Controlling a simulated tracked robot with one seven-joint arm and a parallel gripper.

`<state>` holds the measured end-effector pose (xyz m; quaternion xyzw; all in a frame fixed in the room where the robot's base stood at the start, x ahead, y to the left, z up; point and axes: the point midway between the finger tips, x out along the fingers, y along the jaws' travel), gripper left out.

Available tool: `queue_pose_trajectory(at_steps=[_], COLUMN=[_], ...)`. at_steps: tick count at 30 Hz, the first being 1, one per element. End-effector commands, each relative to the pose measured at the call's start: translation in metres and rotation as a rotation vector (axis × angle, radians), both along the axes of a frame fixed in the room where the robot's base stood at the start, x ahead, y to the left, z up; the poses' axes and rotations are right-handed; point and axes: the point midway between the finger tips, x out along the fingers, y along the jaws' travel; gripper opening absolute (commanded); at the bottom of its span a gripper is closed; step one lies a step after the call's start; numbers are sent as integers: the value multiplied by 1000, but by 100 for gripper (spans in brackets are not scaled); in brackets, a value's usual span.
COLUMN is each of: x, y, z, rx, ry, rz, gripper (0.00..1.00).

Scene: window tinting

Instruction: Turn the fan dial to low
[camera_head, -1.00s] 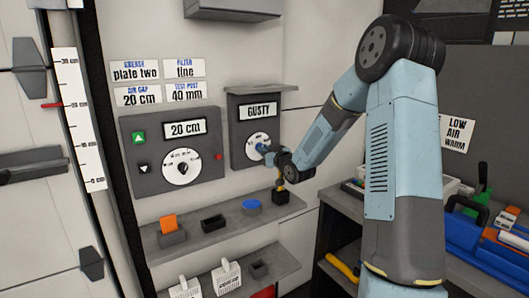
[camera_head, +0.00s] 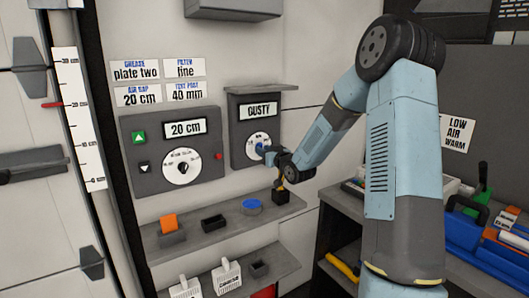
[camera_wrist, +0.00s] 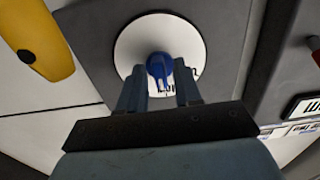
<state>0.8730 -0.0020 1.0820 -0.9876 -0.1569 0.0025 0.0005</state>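The fan dial is a blue knob (camera_wrist: 160,68) on a round white scale, set in a grey box (camera_head: 240,150) whose display (camera_head: 262,109) reads GUSTY. My gripper (camera_head: 265,150) is at this dial, reaching from the right. In the wrist view, my gripper (camera_wrist: 160,80) has one finger on each side of the blue knob, and both fingertips appear to touch it. The lower part of the scale is hidden behind the fingers, and the dial's exact setting cannot be read.
A second grey box (camera_head: 140,170) with a 20 cm display and its own dial (camera_head: 180,167) is to the left. A shelf (camera_head: 225,224) with small holders runs below. A card (camera_head: 457,134) reading LOW AIR WARM hangs at the right, above a cluttered bench.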

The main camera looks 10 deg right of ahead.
Motion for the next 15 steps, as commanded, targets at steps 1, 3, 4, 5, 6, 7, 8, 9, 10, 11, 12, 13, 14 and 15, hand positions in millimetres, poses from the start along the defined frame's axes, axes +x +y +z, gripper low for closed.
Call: queue_pose_trajectory(at_steps=[1, 3, 4, 5, 6, 7, 8, 9, 10, 11, 12, 13, 14, 15], x=[0, 0, 0, 0, 0, 0, 0, 0, -1, -2, -5, -8, -11, -16], y=[0, 0, 0, 0, 0, 0, -1, -1, -1, -2, -3, -4, -5, -7], z=[0, 1, 1, 1, 1, 1, 1, 1, 2, 1, 1, 1, 1, 2], rx=[0, 0, 0, 0, 0, 0, 0, 0, 0, -1, -1, -1, -1, -2], ry=[-1, -2, -2, -2, -2, -3, -3, -3, -3, -3, -3, -3, -3, -4], rz=[0, -1, -1, -1, -1, -1, -1, -1, -1, -2, -2, -2, -2, -2], gripper=[39, 40, 40, 40, 40, 40, 40, 40, 40, 40, 40, 40, 40, 40])
